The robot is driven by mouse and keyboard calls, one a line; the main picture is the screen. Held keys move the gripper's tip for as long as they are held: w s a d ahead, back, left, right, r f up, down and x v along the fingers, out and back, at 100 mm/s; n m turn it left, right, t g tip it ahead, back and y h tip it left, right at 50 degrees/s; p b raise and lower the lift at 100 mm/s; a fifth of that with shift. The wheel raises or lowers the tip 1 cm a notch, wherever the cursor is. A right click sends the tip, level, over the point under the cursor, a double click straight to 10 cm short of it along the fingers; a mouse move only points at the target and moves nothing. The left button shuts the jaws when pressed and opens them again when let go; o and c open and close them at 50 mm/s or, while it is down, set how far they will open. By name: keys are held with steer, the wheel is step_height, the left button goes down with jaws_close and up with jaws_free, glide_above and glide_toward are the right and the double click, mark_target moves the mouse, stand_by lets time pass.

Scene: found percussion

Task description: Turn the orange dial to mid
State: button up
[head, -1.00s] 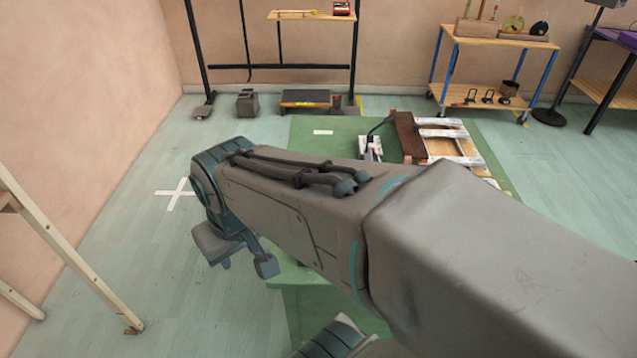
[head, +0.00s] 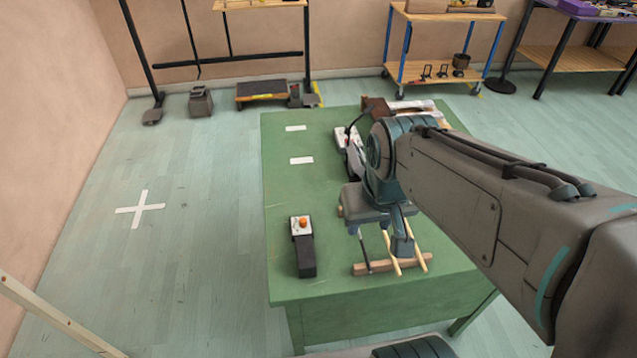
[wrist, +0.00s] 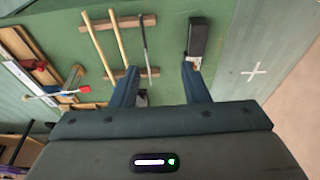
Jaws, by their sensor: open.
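The orange dial (head: 303,222) sits on top of a small box with a pale top and black body (head: 305,258), near the front left of the green table (head: 300,190). My gripper (head: 384,235) is to the right of the box in the head view, above the wooden rack with sticks. In the wrist view its two fingers are spread apart with nothing between them (wrist: 160,82). It is not touching the box.
A wooden rack with sticks (head: 392,264) lies right of the box. A white device with a cable (head: 345,146) and a wooden frame (head: 433,108) are at the table's back right. The table's left side is mostly clear, with white marks (head: 301,160).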

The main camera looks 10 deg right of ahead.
steer(key=w+a+f+n+g+b, duration=0.1)
steer(key=w+a+f+n, duration=0.1)
steer(key=w, duration=0.4)
steer(key=w+a+f+n+g, duration=0.1)
steer(key=w+a+n, duration=0.15)
steer(key=w, duration=0.35)
steer(key=n+b, duration=0.1)
steer(key=n, duration=0.2)
glide_toward(303, 220)
steer(key=shift+m+g, duration=0.25)
steer(key=shift+g, duration=0.05)
steer(key=f, duration=0.8)
steer(key=shift+w+f, duration=0.3)
steer(key=shift+f, duration=0.1)
jaws_close()
